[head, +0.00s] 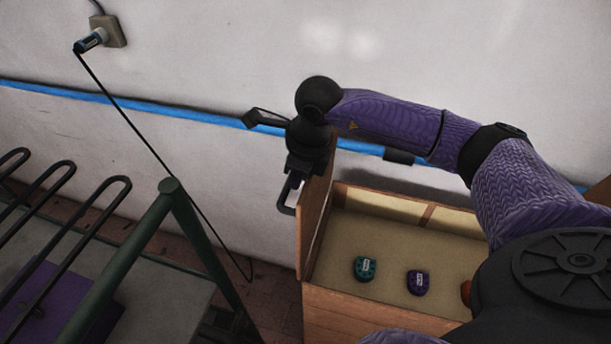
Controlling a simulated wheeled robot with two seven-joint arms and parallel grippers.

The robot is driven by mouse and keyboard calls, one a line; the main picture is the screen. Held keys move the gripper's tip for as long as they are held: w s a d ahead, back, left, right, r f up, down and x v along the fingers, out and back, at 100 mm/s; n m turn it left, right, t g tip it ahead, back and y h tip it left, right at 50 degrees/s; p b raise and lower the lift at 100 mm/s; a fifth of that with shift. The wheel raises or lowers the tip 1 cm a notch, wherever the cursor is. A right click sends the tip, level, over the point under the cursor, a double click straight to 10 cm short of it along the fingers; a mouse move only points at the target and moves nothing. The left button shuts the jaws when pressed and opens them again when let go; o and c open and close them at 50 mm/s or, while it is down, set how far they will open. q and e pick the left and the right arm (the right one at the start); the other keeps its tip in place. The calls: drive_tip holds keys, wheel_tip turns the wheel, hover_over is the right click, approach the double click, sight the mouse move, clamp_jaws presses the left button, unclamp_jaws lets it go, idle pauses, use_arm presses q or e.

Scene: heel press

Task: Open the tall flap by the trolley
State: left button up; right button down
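A wooden box (380,314) stands right of centre, its inside visible from above. A tall wooden flap (314,212) stands roughly upright at its left side and rises above the box rim. My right gripper (291,195) points down at the upper left face of this flap, very close to it. I cannot tell whether it touches the flap or whether its fingers are apart. The green-framed trolley (140,232) is at the left, with a floor gap between it and the box. My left gripper is not in view.
A teal item (365,268) and a purple item (418,282) lie in the box. A dark cable runs from the wall socket (107,31) down behind the trolley frame. The wall with a blue strip (190,117) is close behind the box.

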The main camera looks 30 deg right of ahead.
drive_tip(key=shift+g, duration=0.3)
drive_tip(key=w+a+b, duration=0.1)
drive_tip(key=w, duration=0.1)
drive_tip(key=w+a+b, duration=0.1)
drive_tip(key=a, duration=0.1)
drive_tip(key=shift+w+a+f, duration=0.1)
drive_tip(key=shift+w+f, duration=0.25)
drive_tip(key=shift+f, duration=0.05)
drive_tip(key=shift+r, duration=0.1)
